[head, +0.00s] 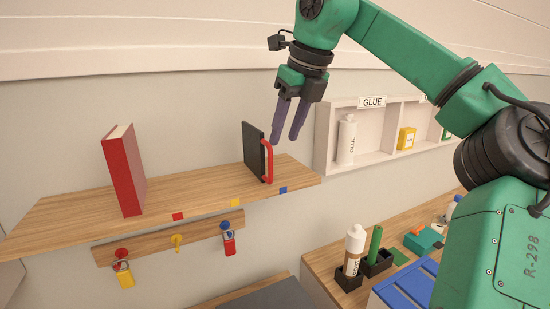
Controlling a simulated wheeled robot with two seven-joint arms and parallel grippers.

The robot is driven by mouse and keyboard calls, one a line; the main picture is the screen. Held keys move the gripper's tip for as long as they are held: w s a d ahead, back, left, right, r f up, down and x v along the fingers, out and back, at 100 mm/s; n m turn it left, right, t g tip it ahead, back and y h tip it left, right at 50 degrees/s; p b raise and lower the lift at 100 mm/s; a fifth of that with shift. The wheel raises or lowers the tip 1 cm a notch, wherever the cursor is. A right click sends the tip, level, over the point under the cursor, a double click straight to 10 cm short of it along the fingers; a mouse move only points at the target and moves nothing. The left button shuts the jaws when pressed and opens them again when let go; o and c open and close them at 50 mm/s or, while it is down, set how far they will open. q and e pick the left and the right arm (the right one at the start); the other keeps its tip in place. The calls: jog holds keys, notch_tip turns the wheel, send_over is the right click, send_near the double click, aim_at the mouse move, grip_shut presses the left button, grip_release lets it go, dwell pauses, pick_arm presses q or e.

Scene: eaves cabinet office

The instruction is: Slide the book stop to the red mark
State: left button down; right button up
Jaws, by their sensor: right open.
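The book stop (254,148) is a dark upright plate with a red handle (267,161) on its right side. It stands near the right end of the wooden shelf (190,186), between the yellow mark (235,203) and the blue mark (283,190). The red mark (178,217) is on the shelf's front edge, further left. A red book (125,172) stands upright left of the red mark. My right gripper (284,142) points down with its fingers apart and empty, above and slightly right of the handle. My left gripper is out of view.
A wall cubby (326,136) with a glue bottle (346,140) is right of the shelf. A rail (170,239) with hooks and padlocks hangs below the shelf. A lower bench with bottles and a blue crate (407,286) is at the lower right. The shelf between book and stop is clear.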

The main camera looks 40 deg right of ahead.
aim_at(271, 155)
jog(key=w+f, duration=0.3)
jog(key=f, duration=0.1)
jog(key=shift+w+a+f, duration=0.2)
jog(key=shift+w+f, duration=0.1)
jog(key=shift+w, duration=0.1)
jog(key=x, duration=0.1)
jog(key=p+x, duration=0.1)
jog(key=x, duration=0.1)
jog(key=shift+w+r, duration=0.2)
jog(key=shift+w, duration=0.05)
jog(key=shift+s+d+f, duration=0.1)
jog(key=shift+d+f, duration=0.05)
jog(key=shift+s, duration=0.5)
jog(key=c, duration=0.3)
grip_shut()
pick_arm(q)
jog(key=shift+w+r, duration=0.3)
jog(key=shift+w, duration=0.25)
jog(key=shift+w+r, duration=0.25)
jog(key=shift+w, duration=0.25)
pick_arm(e)
jog(key=shift+w, duration=0.1)
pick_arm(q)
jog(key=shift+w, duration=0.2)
